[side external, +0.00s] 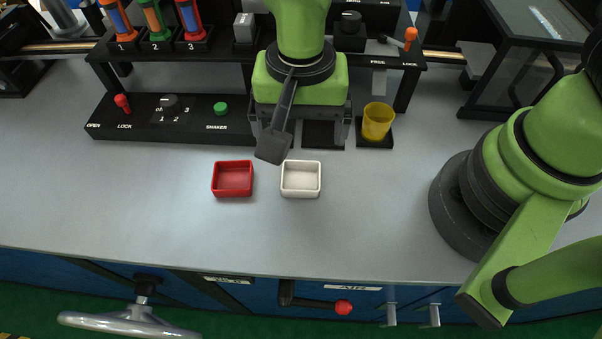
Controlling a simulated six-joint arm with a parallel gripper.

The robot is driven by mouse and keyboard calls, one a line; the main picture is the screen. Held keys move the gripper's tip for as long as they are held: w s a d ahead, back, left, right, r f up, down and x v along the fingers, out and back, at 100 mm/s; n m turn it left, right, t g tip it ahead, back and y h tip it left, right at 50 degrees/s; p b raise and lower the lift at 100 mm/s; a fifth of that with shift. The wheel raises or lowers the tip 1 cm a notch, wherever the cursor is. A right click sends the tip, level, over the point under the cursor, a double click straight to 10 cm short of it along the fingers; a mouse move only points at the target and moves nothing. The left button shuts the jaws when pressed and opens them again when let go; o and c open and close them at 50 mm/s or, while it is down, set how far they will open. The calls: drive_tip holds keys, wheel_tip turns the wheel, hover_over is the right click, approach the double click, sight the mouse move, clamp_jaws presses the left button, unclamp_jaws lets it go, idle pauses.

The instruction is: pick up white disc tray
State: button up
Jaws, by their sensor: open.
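A small white square tray (301,180) sits flat on the grey bench, right of the red tray. It looks empty. My gripper (300,140) is above and behind it in the picture, below the green wrist housing, with its jaws apart and nothing seen between them. A dark bracket hanging from my wrist ends just beyond the white tray's upper left corner and may overlap it in this view. I cannot tell the height of the jaws above the bench.
A red tray (233,179) sits close on the left. A yellow cup (377,122) stands on a black pad at upper right. A black control box (176,118) with a red lever and green button lies at upper left. The bench (320,235) in front is clear.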

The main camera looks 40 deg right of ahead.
sight(301, 178)
drive_tip(key=f, duration=0.9)
drive_tip(key=shift+s+a+f, duration=0.1)
drive_tip(key=shift+s, duration=0.1)
drive_tip(key=shift+c, duration=0.4)
drive_tip(key=c, duration=0.9)
